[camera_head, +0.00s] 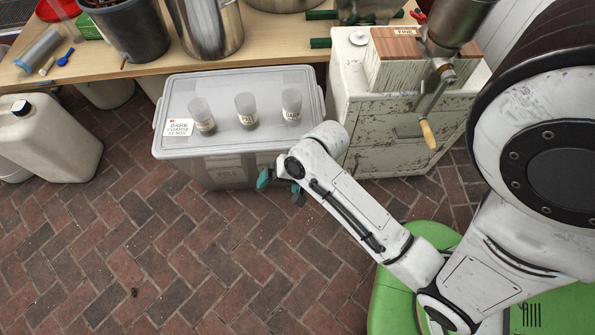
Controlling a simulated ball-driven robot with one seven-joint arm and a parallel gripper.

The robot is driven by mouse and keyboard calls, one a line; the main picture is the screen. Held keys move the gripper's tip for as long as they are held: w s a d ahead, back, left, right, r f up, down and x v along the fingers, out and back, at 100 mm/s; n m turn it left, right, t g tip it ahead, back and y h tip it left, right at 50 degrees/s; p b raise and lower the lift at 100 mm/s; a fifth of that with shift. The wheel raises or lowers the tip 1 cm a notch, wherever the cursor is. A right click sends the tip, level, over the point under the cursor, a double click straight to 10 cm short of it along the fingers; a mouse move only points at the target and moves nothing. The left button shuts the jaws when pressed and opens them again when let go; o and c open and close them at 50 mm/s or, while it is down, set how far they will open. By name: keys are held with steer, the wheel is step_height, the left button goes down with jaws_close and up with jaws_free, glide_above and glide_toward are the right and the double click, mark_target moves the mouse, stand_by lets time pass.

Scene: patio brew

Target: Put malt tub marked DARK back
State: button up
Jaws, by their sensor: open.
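Three small clear tubs with pale labels stand upright in a row on the lid of a grey storage bin (245,80). The right tub (292,104) has a label that seems to read DARK. The middle tub (246,110) has a label I cannot read surely, and the left tub (202,116) has dark contents. A white card (178,128) at the lid's left front reads DARK, COARSE and a date. My gripper (281,188), with teal fingertips, is open in front of the bin's front right, below lid level, and apart from the tubs. It looks empty.
A worn white cabinet (400,135) with a wooden-topped box (398,45) and a crank-handled mill (440,70) stands right of the bin. A wooden bench (265,27) with pots runs behind. A white jerrycan (50,135) stands left. The brick floor in front is clear.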

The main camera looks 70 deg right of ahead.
steer(key=s+a+r+n+g+h, duration=0.2)
steer(key=s+a+r+n+g, duration=0.2)
steer(key=n, duration=0.9)
steer(key=shift+s+a+r, duration=0.15)
steer(key=shift+s, duration=0.65)
